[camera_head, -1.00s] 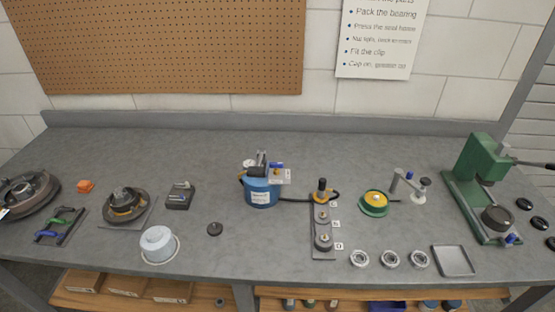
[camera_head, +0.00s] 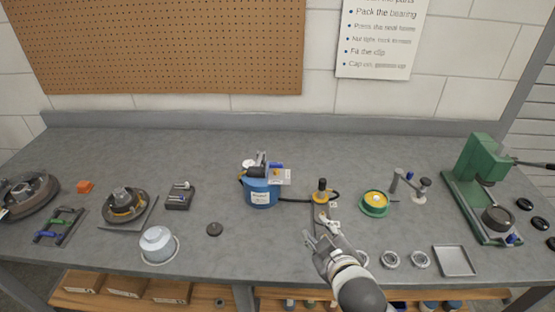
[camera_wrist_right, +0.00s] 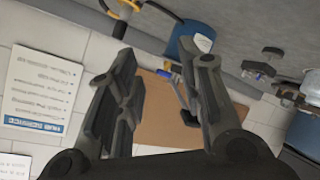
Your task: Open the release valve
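A blue pot (camera_head: 262,196) with a white label stands near the middle of the bench. On its lid are a white plate (camera_head: 279,176), a small blue part (camera_head: 276,166) and dark and grey fittings. I cannot tell which fitting is the release valve. A black hose runs right from the pot to a black knob with a yellow collar (camera_head: 322,196). My right gripper (camera_head: 318,236) is in front of and right of the pot, apart from it, over the grey strip stand. In the right wrist view its fingers (camera_wrist_right: 165,62) are spread and empty. My left gripper is not in view.
A green and yellow round part (camera_head: 375,203) and a green press (camera_head: 480,180) stand to the right. Metal rings and a grey tray (camera_head: 454,261) lie near the front edge. The bench behind the pot is clear.

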